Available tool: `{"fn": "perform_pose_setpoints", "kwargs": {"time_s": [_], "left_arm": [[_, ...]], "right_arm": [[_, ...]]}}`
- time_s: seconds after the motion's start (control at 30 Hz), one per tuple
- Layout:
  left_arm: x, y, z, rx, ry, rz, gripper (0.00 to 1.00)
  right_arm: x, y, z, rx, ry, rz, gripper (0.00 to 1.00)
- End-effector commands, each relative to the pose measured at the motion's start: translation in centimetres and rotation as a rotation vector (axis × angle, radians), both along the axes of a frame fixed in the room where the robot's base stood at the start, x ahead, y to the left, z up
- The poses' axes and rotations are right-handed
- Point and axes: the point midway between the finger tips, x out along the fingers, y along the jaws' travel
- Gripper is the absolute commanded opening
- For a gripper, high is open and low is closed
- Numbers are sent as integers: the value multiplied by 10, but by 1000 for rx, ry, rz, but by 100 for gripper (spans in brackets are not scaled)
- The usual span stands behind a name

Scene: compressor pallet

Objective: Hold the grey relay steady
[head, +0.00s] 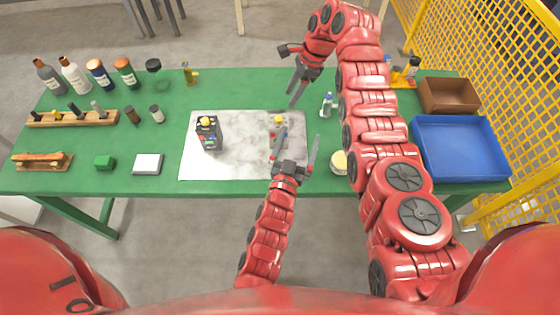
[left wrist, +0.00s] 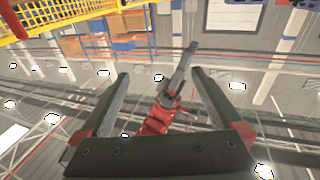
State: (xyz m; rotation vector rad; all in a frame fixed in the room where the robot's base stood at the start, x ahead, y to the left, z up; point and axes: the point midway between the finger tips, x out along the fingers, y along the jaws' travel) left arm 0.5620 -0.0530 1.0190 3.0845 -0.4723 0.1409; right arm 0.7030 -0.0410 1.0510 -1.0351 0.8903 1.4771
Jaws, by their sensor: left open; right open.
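A dark grey box with a yellow top (head: 208,134) stands on the left part of the pale mat (head: 235,168). A small yellow-topped piece (head: 278,119) stands on the mat's right part, partly hidden by my left gripper. I cannot tell for sure which of them is the grey relay. My left gripper (head: 299,134) is open and empty over the mat's right edge, to the right of the dark box. In the left wrist view its spread fingers (left wrist: 160,74) have nothing between them close by. My right gripper (head: 292,99) is open and empty, above the mat's back right part.
Several bottles (head: 72,75) stand at the back left of the green table (head: 180,105). A blue bin (head: 460,148) and a brown bin (head: 450,95) are at the right. A small white bottle (head: 326,104) stands near my right arm.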

Motion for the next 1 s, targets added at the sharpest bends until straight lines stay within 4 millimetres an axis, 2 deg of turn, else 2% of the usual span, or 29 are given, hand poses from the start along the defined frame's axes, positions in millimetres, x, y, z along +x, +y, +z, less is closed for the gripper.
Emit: {"fn": "perform_pose_setpoints", "kwargs": {"time_s": [0.1, 0.2, 0.33, 0.47, 0.57, 0.67, 1.0], "left_arm": [[0, 7, -32, 32, 179, 87, 100], [-4, 20, -54, 51, 302, 171, 100], [-13, 37, -74, 64, 414, 261, 100], [-19, 47, -84, 71, 471, 310, 100], [-16, 49, -87, 71, 482, 322, 100], [-5, 50, -92, 73, 484, 324, 100], [60, 52, -118, 73, 480, 323, 100]], "right_arm": [[0, 0, 0, 0, 0, 0, 50], [0, 0, 0, 0, 0, 0, 50], [0, 0, 0, 0, 0, 0, 50], [0, 0, 0, 0, 0, 0, 50], [0, 0, 0, 0, 0, 0, 50], [0, 0, 0, 0, 0, 0, 50], [0, 0, 0, 0, 0, 0, 50]]}}
